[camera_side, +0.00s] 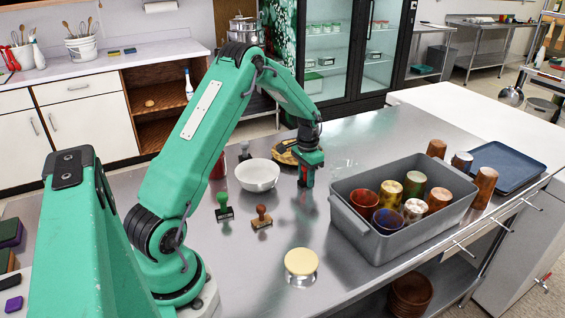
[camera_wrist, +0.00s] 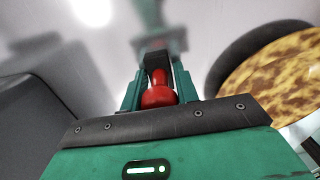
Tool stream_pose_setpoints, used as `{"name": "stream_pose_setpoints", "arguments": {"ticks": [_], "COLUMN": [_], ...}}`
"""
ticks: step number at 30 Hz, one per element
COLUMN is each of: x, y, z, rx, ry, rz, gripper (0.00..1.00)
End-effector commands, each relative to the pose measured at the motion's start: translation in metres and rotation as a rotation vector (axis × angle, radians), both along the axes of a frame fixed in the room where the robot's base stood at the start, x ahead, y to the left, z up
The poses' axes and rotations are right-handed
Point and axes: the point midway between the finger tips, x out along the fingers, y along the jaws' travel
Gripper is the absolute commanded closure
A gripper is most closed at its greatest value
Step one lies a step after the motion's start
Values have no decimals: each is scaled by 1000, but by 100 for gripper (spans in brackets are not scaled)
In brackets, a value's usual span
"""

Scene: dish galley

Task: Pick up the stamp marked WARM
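My gripper (camera_side: 307,180) points down over the steel counter, between the white bowl and the grey bin. Its fingers close on both sides of a red-handled stamp (camera_wrist: 158,90), whose rounded red handle and dark base show between them in the wrist view. The held stamp seems to be at or just above the counter; I cannot tell exactly. A green-handled stamp (camera_side: 223,207) and a brown-handled stamp (camera_side: 262,218) stand on the counter to the left. Another small dark stamp-like thing (camera_side: 245,151) is behind the bowl. No WARM marking is readable.
A white bowl (camera_side: 257,175) is left of my gripper. A grey bin (camera_side: 378,243) with several cups is to the right, its wall close in the wrist view. A brown-patterned round plate (camera_wrist: 275,75) lies behind. A cream-topped round object (camera_side: 301,262) stands in front.

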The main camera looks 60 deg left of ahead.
Motion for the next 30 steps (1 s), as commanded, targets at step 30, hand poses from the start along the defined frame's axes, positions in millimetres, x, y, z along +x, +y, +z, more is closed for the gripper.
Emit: {"name": "stream_pose_setpoints", "arguments": {"ticks": [30], "x": [1], "y": [0], "z": [58], "rx": [1], "ry": [-3], "rz": [0], "gripper": [97]}}
